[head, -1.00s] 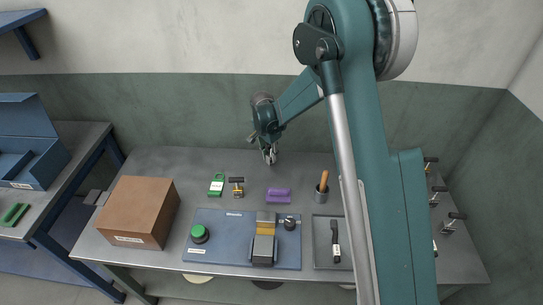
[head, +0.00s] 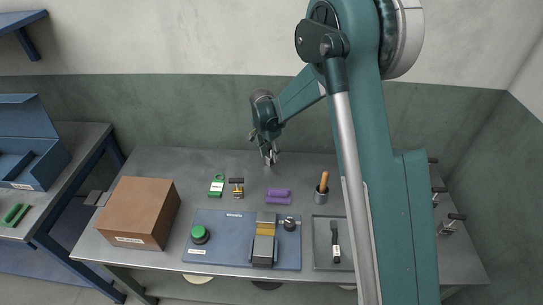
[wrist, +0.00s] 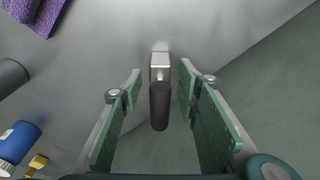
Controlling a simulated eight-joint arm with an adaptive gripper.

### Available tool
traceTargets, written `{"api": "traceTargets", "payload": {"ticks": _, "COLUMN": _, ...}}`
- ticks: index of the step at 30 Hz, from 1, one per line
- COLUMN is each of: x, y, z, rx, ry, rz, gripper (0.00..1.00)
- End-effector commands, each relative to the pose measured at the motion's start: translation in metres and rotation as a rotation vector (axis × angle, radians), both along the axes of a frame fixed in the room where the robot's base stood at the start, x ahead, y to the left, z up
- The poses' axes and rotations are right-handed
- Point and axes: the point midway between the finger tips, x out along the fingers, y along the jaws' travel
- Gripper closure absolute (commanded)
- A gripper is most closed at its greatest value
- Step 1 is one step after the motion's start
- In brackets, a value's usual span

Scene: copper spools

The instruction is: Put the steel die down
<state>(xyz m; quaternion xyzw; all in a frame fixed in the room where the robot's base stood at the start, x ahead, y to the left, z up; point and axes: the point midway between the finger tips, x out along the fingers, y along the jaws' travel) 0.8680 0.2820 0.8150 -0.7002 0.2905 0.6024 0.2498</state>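The steel die (wrist: 160,67) shows in the wrist view as a bright steel block with a dark rounded handle (wrist: 160,105). It is between the two green-padded fingers of my gripper (wrist: 160,84), with a visible gap on both sides. My gripper is open and does not appear to touch it. In the head view my gripper (head: 269,156) is low over the back of the table, near the wall, with a small bright piece at its fingertips. I cannot tell for sure whether the die rests on the table.
A purple block (head: 278,195) lies in front of my gripper on the grey table (head: 170,162). A cup with a wooden handle (head: 321,189) is to the right. A green tag (head: 217,186) and a brass die (head: 237,188) are to the left. The back wall is close behind.

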Motion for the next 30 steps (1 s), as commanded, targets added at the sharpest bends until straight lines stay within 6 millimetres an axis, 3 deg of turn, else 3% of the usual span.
{"api": "traceTargets", "payload": {"ticks": 12, "x": -0.007, "y": 0.007, "z": 0.066, "rx": 0.0, "ry": 0.0, "rz": 0.001, "gripper": 0.67}}
{"api": "traceTargets", "payload": {"ticks": 18, "x": -0.01, "y": 0.01, "z": 0.09, "rx": 0.0, "ry": 0.0, "rz": 0.001, "gripper": 0.67}}
{"api": "traceTargets", "payload": {"ticks": 30, "x": -0.011, "y": 0.011, "z": 0.102, "rx": 0.0, "ry": 0.0, "rz": 0.0, "gripper": 0.67}}
